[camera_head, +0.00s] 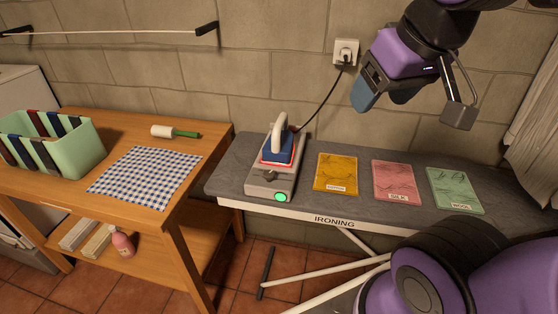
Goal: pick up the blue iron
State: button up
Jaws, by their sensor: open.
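The blue iron (279,151) with a white handle stands on a grey base (270,181) with a green light, at the left end of the grey ironing board (235,153). A red rim shows around the iron's lower edge. A dark cord runs from near the iron to the wall socket (346,51). My gripper (410,100) is open and empty, up and to the right of the iron, above the back of the board and apart from everything on it.
Yellow (336,173), pink (396,181) and green (454,189) labelled cloths lie on the board right of the iron. A wooden table (190,150) at left holds a green bin (85,148), a checked cloth (146,177) and a green-handled roller (174,132). A curtain hangs at far right.

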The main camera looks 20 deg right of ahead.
aim_at(278, 149)
jog(key=z, duration=1.65)
jog(key=u, duration=1.45)
jog(key=i+j+z, duration=0.5)
jog(key=j+z, duration=0.25)
jog(key=j, duration=0.15)
jog(key=i+j+z, duration=0.25)
jog(key=j, duration=0.15)
jog(key=k+l, duration=0.05)
jog(key=k, duration=0.05)
